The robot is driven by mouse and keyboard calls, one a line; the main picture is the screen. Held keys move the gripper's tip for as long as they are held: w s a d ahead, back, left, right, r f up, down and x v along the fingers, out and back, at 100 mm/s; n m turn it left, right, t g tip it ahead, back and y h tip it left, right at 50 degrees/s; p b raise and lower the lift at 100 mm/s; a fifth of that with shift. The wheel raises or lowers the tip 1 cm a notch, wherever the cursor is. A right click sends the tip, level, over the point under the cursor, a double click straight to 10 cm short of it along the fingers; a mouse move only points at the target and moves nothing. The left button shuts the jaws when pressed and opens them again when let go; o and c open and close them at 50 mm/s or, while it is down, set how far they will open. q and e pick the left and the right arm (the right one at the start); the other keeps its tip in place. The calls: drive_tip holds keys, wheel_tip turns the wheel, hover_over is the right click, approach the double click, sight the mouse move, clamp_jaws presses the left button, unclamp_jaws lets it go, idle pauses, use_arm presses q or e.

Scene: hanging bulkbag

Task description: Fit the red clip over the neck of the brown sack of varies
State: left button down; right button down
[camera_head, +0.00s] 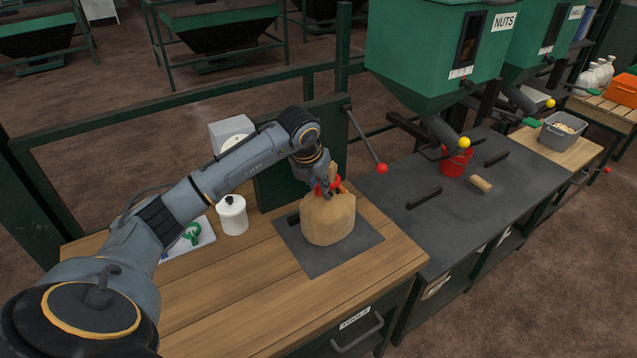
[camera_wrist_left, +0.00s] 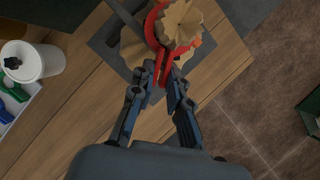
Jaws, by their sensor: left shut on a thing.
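The brown sack (camera_head: 328,219) stands upright on a dark square mat (camera_head: 302,257) on the wooden bench. Its gathered, ruffled top (camera_wrist_left: 182,22) shows in the left wrist view. The red clip (camera_head: 323,187) is at the sack's neck; in the left wrist view its red arms (camera_wrist_left: 151,27) curve along the side of the ruffled top. Whether it fully encloses the neck is hidden by the ruffles. My left gripper (camera_wrist_left: 166,84) is shut on the clip's near end, beside the sack's neck. My right gripper is not in view.
A white lidded pot (camera_head: 232,215) and a white tray (camera_head: 190,240) with green clips stand left on the bench. A lever with a red ball (camera_head: 381,169) juts out behind the sack. A red bucket (camera_head: 456,162) stands under the nuts hopper (camera_head: 440,50).

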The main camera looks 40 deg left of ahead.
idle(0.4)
use_arm(q)
drive_tip(key=c, duration=0.7)
unclamp_jaws()
drive_tip(key=shift+o, duration=0.2)
wheel_tip(320, 180, up, 10)
drive_tip(key=p, duration=0.6)
idle(0.5)
